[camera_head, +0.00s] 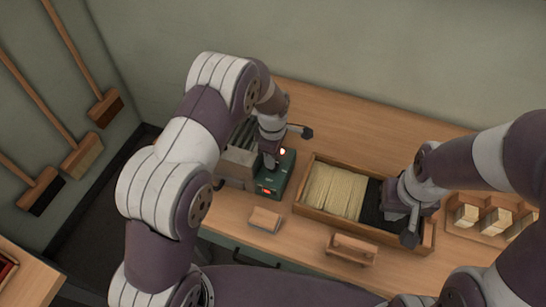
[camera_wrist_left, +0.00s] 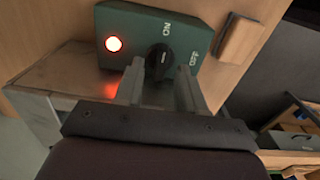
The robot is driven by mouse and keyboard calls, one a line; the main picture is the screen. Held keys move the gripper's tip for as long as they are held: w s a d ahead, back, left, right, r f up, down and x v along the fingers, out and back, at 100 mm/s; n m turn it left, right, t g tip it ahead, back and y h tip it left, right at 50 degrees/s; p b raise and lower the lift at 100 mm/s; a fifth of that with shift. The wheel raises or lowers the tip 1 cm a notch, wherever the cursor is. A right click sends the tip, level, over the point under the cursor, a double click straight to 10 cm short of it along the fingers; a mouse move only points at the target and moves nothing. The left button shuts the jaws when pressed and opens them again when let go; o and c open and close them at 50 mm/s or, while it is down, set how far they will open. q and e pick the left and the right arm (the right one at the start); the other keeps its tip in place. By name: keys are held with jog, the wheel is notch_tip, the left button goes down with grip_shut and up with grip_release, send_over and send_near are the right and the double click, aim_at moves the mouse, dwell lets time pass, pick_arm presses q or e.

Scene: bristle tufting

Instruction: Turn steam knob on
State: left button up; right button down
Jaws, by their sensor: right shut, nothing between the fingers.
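The steam knob (camera_wrist_left: 158,62) is a black dial on a green control box (camera_wrist_left: 185,18), with "ON" lettered beside it and a second, partly legible label to its right. A round lamp (camera_wrist_left: 114,44) next to the knob glows red. My left gripper (camera_wrist_left: 159,78) has one finger on each side of the knob, with a narrow gap showing, so it looks open. In the head view the green box (camera_head: 271,184) sits below my left gripper (camera_head: 269,158), which hides the knob there. My right gripper (camera_head: 409,238) is shut and empty over the dark end of a bristle tray.
The wooden tray (camera_head: 322,220) holds pale fibre (camera_head: 335,188) and black fibre (camera_head: 371,200). A wooden block (camera_head: 265,219) and a small wooden holder (camera_head: 351,249) lie at the bench front. A rack with brush blocks (camera_head: 497,218) stands right. Brooms hang on the left wall.

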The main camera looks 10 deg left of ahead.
pick_arm(q)
notch_tip(320, 180, up, 11)
jog(key=b, duration=0.1)
jog(key=shift+r+b, duration=0.15)
jog(key=shift+b, duration=0.2)
jog(key=shift+d, duration=0.1)
jog(key=s+a+m, duration=0.4)
jog(key=s+m, duration=0.4)
jog(key=s, duration=0.2)
jog(key=s+a+r+m+t, duration=0.1)
jog(key=s+a+m, duration=0.3)
jog(key=s+m, duration=0.4)
jog(key=shift+s+a+r, duration=0.25)
jog(key=shift+s+r, duration=0.05)
jog(key=shift+s, duration=0.55)
